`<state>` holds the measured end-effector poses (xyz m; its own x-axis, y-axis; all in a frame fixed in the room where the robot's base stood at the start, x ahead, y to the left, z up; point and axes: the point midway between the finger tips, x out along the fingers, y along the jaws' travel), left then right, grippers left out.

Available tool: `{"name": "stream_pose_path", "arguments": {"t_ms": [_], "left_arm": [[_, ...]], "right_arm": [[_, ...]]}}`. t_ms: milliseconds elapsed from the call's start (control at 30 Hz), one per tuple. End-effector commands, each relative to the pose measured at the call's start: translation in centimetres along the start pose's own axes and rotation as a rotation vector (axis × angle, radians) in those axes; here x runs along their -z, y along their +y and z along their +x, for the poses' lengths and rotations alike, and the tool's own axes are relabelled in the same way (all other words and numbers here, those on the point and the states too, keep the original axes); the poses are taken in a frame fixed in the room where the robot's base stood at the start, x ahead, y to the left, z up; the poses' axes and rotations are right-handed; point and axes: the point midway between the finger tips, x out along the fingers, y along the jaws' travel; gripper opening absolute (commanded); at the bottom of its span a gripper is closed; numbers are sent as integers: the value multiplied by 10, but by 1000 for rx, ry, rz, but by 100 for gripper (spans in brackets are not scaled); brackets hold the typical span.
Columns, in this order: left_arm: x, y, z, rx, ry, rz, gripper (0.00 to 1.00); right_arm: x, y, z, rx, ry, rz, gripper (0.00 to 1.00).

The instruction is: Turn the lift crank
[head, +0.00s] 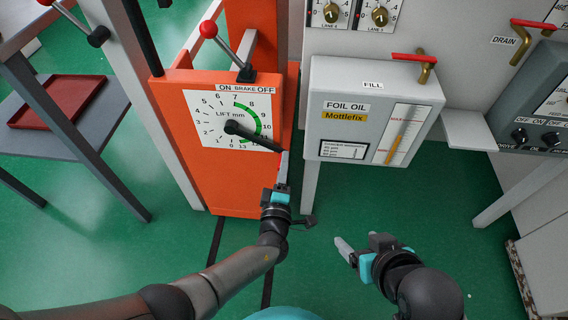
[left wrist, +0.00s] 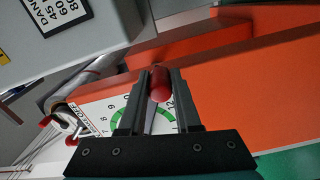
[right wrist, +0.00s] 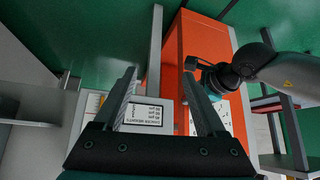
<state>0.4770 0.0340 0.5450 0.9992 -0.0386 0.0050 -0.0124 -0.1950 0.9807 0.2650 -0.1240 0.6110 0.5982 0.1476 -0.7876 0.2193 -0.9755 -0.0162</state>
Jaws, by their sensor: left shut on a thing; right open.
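The lift crank (head: 258,140) is a black arm on the white LIFT mm dial (head: 210,122) of the orange cabinet. It points down and right from its hub, toward the high numbers around 11 and 12. My left gripper (head: 283,168) is at the crank's outer end. In the left wrist view its fingers are shut on the red crank knob (left wrist: 161,86). The knob is hidden in the head view. My right gripper (head: 352,256) is open and empty, low over the green floor, right of the cabinet. It also shows open in the right wrist view (right wrist: 160,75).
A red-knobbed brake lever (head: 228,48) stands above the dial. The grey FOIL OIL tank (head: 330,85) is close to the right of the cabinet. A grey table with a red tray (head: 50,98) is at left. Green floor lies open in front.

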Motion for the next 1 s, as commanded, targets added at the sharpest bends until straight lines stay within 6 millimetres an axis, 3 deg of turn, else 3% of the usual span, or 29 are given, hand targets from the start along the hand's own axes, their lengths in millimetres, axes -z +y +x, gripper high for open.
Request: {"name": "stream_pose_path", "arguments": {"t_ms": [133, 167, 400, 767, 1000], "left_arm": [[7, -4, 0, 7, 11, 6, 0], [7, -4, 0, 6, 11, 6, 35], [4, -2, 0, 4, 7, 2, 62], [2, -1, -2, 2, 4, 0, 62], [2, 0, -18, 4, 3, 0, 62]], "right_arm": [[0, 0, 0, 0, -1, 0, 73], [0, 0, 0, 0, -1, 0, 73], [-1, 0, 0, 0, -2, 0, 73], [-2, 0, -1, -1, -12, -1, 73], [-9, 14, -16, -37, -117, 6, 73]]}}
